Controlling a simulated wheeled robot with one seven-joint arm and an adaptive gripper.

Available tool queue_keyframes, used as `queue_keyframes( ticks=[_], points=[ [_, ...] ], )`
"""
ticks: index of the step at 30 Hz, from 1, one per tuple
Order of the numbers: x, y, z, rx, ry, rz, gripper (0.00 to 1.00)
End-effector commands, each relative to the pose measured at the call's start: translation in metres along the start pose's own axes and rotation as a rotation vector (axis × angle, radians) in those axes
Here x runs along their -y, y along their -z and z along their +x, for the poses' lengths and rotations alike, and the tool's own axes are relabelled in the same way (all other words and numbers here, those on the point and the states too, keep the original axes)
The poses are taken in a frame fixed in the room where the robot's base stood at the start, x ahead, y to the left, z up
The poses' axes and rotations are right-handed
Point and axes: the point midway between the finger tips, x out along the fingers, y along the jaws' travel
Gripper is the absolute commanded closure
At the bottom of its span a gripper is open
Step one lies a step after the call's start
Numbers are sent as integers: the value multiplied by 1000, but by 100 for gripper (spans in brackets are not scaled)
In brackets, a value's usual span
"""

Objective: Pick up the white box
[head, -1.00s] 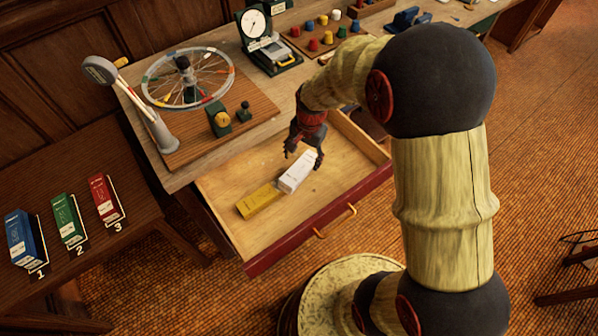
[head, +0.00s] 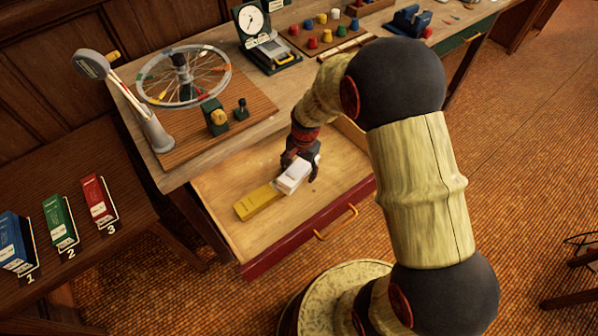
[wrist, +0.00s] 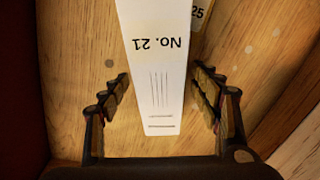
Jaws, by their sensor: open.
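The white box (head: 294,176) lies in the open drawer (head: 236,238). In the wrist view the white box (wrist: 156,70) shows "No. 21" printed on its face and runs out past the top edge. My gripper (head: 300,170) is low over the drawer at the white box. In the wrist view my gripper (wrist: 162,98) is open, with one finger on each side of the box and a gap of wood showing on both sides. The fingers hide part of the box in the head view.
A yellow box (head: 258,202) lies right beside the white box in the drawer. The drawer's right part is bare. Blue (head: 15,243), green (head: 58,222) and red (head: 97,199) boxes stand on a side bench. A wheel stand (head: 183,80) and dial gauge (head: 253,22) stand on the desk above.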

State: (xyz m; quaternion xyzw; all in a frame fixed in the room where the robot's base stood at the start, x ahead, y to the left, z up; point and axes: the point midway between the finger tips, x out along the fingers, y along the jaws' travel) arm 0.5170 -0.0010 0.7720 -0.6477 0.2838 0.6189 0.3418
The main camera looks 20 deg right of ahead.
Motion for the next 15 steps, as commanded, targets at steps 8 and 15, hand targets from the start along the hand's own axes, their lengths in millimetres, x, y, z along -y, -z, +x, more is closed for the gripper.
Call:
queue_keyframes(
  ticks=[8, 15],
  points=[
    [0, 0, -1, 0, 0, 0, 50],
    [0, 0, -1, 0, 0, 0, 63]
  ],
)
